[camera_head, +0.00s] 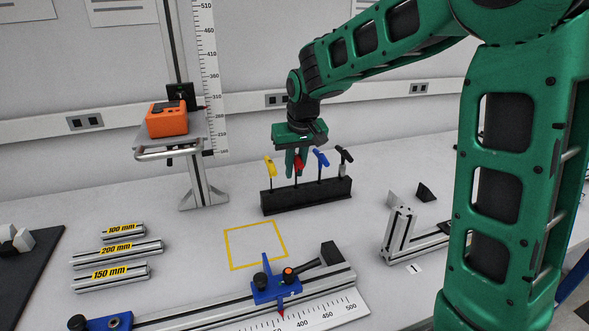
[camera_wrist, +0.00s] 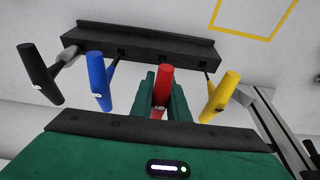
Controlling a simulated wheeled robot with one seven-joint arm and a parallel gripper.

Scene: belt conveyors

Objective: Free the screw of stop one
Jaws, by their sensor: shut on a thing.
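My gripper (camera_head: 297,168) is shut on the red T-handle key (camera_head: 300,161), at the black holder (camera_head: 325,196). In the wrist view the red handle (camera_wrist: 165,80) is between my green fingers. The key's shank still appears to be in the holder. A yellow key (camera_head: 270,166), a blue key (camera_head: 321,158) and a black key (camera_head: 345,155) stand beside it. A metal profile assembly (camera_head: 402,236) stands at the right by a label "1" (camera_head: 414,268); my arm partly hides it, and I cannot make out its screw.
A blue sliding stop (camera_head: 275,289) sits on a rail with a ruler in front. Labelled profiles (camera_head: 117,250) lie at the left. An orange device (camera_head: 166,120) rests on a stand behind. A yellow-outlined square (camera_head: 256,246) on the table is empty.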

